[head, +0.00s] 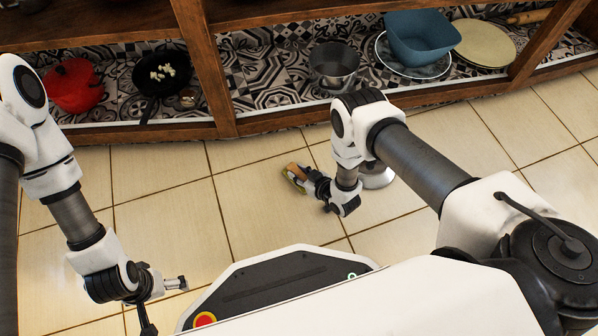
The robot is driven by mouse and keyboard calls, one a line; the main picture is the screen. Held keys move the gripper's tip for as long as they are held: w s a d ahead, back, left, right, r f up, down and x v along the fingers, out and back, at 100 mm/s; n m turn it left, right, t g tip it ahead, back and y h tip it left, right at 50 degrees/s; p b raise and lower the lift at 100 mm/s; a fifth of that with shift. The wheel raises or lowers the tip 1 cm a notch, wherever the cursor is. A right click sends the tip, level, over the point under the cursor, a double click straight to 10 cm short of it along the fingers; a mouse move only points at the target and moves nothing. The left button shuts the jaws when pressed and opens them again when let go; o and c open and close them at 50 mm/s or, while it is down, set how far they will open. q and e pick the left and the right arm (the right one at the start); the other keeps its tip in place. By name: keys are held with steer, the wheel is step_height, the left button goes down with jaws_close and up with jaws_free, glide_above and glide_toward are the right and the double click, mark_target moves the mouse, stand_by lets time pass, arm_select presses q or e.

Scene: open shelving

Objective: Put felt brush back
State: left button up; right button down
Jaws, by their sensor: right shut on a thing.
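The felt brush (294,177), a small piece with a wooden-brown part and a yellow-green part, is at the tip of my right gripper (304,182), over the tiled floor in front of the shelf. The gripper is shut on it, and its fingers hide part of it. I cannot tell whether the brush touches the floor. My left gripper (176,283) is at the lower left beside my base, with nothing visible at its tip. Its fingers are too small to show whether they are open.
The wooden shelf (227,125) holds a red pot (72,86), a black pan (150,80) with pale pieces, a metal pot (334,66), a blue bowl (420,42) and a cream plate (484,44). A shiny round object (378,177) is partly hidden behind my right arm. Floor tiles are clear at centre left.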

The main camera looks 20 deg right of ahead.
steer(key=c, duration=0.9)
jaws_free()
steer(key=shift+o, duration=0.2)
steer(key=shift+r, duration=0.2)
steer(key=s+r+p, duration=0.1)
steer(key=p, duration=0.1)
steer(key=s+d+r+p, duration=0.1)
steer(key=s+r, duration=0.1)
steer(key=shift+d+r+p, duration=0.15)
steer(key=shift+d+p, duration=0.05)
steer(key=shift+p, duration=0.2)
steer(key=p+v, duration=0.3)
steer(key=v, duration=0.5)
steer(key=shift+f, duration=0.25)
steer(key=shift+s, duration=0.1)
